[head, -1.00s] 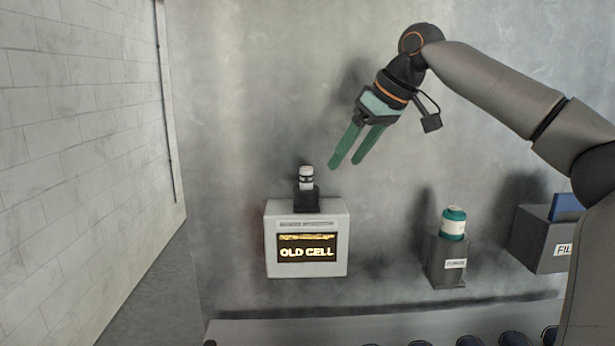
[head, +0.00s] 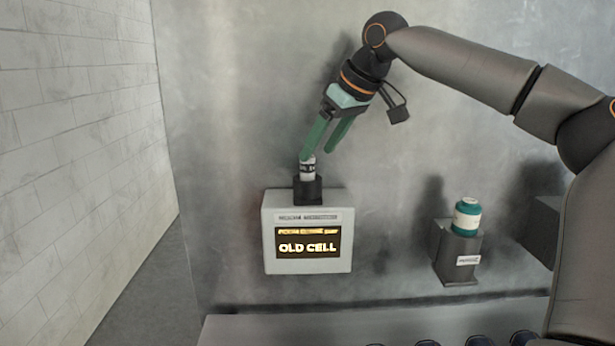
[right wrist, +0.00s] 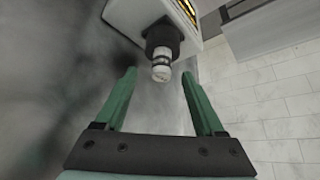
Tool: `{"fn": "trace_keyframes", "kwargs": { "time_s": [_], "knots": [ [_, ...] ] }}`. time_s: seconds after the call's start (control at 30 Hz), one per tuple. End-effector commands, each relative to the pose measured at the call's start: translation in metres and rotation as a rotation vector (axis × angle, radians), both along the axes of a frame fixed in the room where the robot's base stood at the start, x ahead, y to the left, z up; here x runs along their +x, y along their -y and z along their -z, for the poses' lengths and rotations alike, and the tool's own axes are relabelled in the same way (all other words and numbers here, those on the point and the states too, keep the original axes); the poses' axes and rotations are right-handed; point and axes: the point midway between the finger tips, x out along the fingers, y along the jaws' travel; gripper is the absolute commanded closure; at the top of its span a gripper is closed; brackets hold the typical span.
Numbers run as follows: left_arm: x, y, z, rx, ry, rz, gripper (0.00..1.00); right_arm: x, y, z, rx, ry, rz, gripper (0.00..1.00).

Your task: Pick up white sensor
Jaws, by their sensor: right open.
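The white sensor (head: 308,168) is a small white cylinder with dark bands. It stands upright in a black socket (head: 308,190) on top of a grey wall box. My right gripper (head: 317,156) is open at the sensor, and one green finger covers part of its top in the head view. In the right wrist view, the sensor (right wrist: 161,72) lies ahead of and between the two open fingers (right wrist: 158,85), and nothing is held. I cannot tell whether a finger touches the sensor. My left gripper is not in view.
The grey box (head: 270,240) has a lit screen reading "OLD CELL". A teal-and-white canister (head: 466,217) sits in a grey wall holder (head: 459,255) to the right. A ledge (head: 260,328) runs along the bottom. A tiled wall (head: 80,150) stands at the left.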

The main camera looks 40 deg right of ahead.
Motion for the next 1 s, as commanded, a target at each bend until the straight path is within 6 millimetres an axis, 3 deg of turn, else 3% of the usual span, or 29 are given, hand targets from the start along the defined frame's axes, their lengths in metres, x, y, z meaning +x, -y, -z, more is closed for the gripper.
{"fn": "trace_keyframes", "kwargs": {
  "time_s": [0.33, 0.63, 1.0],
  "knots": [
    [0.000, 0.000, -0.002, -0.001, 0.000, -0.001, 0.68, 0.030, -0.005, 0.035, -0.001, -0.003, 0.001, 0.29],
    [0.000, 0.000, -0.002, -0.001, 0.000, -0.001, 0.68, 0.033, -0.006, 0.039, -0.001, 0.000, 0.001, 0.29],
    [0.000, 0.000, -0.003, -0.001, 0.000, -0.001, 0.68, 0.033, -0.006, 0.039, -0.001, 0.001, 0.001, 0.70]
  ]
}}
